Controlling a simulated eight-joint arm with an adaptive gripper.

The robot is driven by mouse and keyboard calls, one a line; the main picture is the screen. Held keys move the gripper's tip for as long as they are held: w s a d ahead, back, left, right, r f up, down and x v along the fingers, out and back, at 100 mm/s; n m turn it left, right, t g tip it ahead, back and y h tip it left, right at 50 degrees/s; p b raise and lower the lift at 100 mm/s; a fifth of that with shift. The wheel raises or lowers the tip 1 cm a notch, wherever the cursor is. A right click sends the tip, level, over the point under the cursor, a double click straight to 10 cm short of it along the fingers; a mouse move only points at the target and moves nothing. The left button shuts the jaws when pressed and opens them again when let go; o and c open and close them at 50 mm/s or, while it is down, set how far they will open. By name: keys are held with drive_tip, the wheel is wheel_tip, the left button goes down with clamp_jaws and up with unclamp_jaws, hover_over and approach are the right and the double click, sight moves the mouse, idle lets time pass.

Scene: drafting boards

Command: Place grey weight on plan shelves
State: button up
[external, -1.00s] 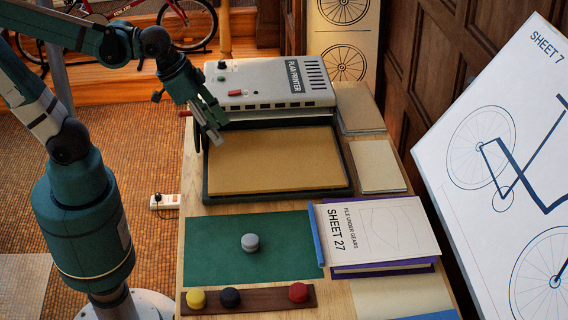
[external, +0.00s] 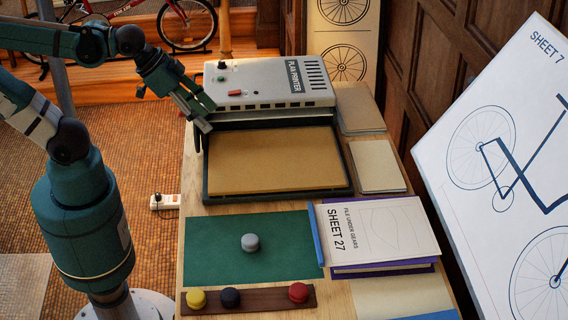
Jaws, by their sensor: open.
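The grey weight (external: 250,242) is a small round knob-like piece. It sits on the green mat (external: 215,262) on the wooden table. My gripper (external: 205,122) is open and empty. It is up at the left rear corner of the printer's tray, well behind the grey weight and apart from it. I cannot identify any plan shelves for certain in this view.
The plan printer (external: 268,84) and its brown tray (external: 270,165) fill the table's rear. A board with yellow, dark and red knobs (external: 265,303) lies in front. A Sheet 27 paper (external: 380,232) lies over books on the right. Beige pads (external: 377,166) lie behind it.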

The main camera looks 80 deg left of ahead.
idle(0.3)
drive_tip(key=m+g+b, duration=0.2)
drive_tip(key=m+g, duration=0.5)
drive_tip(key=m, duration=1.3)
approach(251, 237)
drive_tip(key=shift+w+a+f, duration=0.1)
drive_tip(key=shift+a+f, duration=0.1)
drive_tip(key=shift+a, duration=0.1)
drive_tip(key=shift+d+f+m, duration=0.3)
drive_tip(key=shift+d+f, duration=0.05)
drive_tip(key=shift+f, duration=0.4)
drive_tip(key=shift+f, duration=1.25)
drive_tip(key=shift+f, duration=0.1)
